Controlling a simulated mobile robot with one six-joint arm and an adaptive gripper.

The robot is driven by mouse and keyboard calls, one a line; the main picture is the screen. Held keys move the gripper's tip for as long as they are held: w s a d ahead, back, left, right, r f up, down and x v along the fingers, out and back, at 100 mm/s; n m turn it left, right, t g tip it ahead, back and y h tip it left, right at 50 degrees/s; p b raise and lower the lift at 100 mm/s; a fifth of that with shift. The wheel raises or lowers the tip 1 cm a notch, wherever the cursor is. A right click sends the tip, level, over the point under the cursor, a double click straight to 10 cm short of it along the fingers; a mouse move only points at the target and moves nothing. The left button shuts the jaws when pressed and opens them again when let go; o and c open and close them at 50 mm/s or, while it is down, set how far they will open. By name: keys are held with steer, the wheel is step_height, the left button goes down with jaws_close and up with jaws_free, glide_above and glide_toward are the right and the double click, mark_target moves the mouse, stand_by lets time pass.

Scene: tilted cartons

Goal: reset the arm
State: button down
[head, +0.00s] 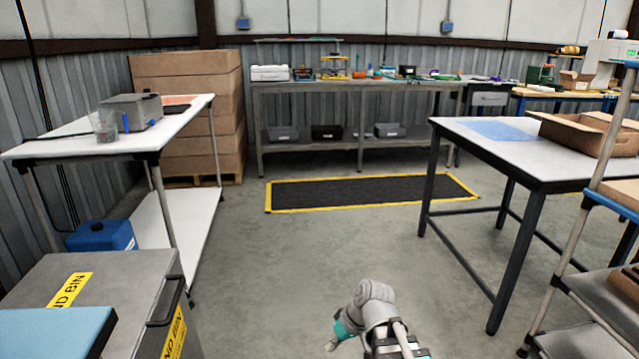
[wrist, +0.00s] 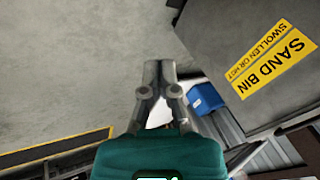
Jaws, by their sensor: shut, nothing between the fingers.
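My arm shows at the bottom middle of the head view, grey with a teal part, over the bare floor. My gripper shows in the wrist view (wrist: 160,68), with its two grey fingers together and nothing between them. It is clear of all objects, and concrete floor lies behind the fingertips. In the head view the fingers cannot be made out.
A grey sand bin (head: 100,285) with yellow labels stands at the lower left, beside a white table (head: 60,135). A dark-legged table (head: 480,135) with a carton (head: 590,135) and a shelf rack stand at the right. The middle floor is free up to a black mat (head: 370,192).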

steer(key=s+d+r+m+h+p, duration=0.25)
steer(key=d+m+h, duration=0.35)
steer(key=d, duration=0.8)
step_height(320, 180, up, 36)
steer(key=p, duration=3.7)
steer(key=shift+a+f, duration=0.1)
